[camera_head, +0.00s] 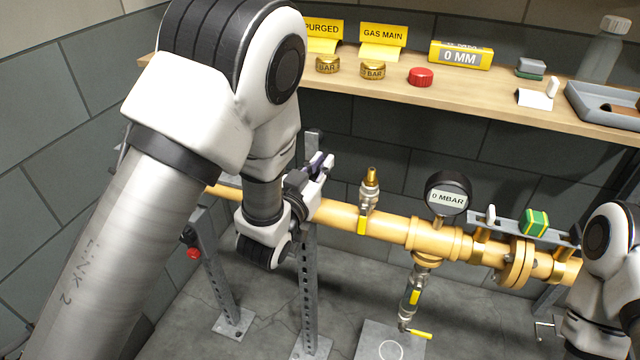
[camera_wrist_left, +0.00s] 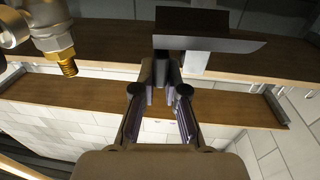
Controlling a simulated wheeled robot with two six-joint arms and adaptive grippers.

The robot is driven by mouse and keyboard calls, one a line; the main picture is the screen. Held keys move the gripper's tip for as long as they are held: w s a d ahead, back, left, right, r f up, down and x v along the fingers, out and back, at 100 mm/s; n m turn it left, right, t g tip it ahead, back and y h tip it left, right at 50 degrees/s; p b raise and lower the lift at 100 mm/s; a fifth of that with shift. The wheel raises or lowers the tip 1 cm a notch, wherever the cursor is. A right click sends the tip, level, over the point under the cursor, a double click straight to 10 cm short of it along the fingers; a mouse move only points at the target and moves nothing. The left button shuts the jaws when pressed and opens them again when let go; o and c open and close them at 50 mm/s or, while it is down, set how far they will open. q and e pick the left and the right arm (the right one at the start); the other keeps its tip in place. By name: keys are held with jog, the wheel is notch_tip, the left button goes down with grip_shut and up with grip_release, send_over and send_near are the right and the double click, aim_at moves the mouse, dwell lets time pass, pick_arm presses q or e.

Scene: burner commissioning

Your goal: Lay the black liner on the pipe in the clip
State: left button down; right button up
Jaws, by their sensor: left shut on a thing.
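My left gripper (camera_head: 320,170) is shut at the yellow pipe's left part, by the top of a slotted steel post. In the left wrist view its fingers (camera_wrist_left: 165,85) close together below a black block (camera_wrist_left: 192,20), which looks like the black liner. A grey plate lies along the block's edge; I cannot tell whether they touch. The yellow pipe (camera_head: 335,214) runs rightward from behind my left arm. The clip is hidden behind the gripper and wrist in the head view, so how the liner sits against it cannot be told. My right gripper is out of view.
A pressure gauge (camera_head: 447,195) and a valve with a brass tip (camera_head: 370,190) stand up from the pipe. A wooden shelf (camera_head: 480,90) runs behind, holding signs, brass caps, a red cap (camera_head: 421,77) and a grey tray (camera_head: 603,108). My right arm is at the right edge.

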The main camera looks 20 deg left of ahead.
pick_arm(q)
jog(key=shift+r, duration=0.15)
jog(key=shift+f+b, duration=2.85)
jog(key=shift+f, duration=0.6)
jog(key=c, duration=1.1)
grip_release()
jog(key=shift+c, duration=0.2)
jog(key=s, duration=0.7)
jog(key=shift+s+a, duration=0.25)
jog(key=shift+a, duration=0.2)
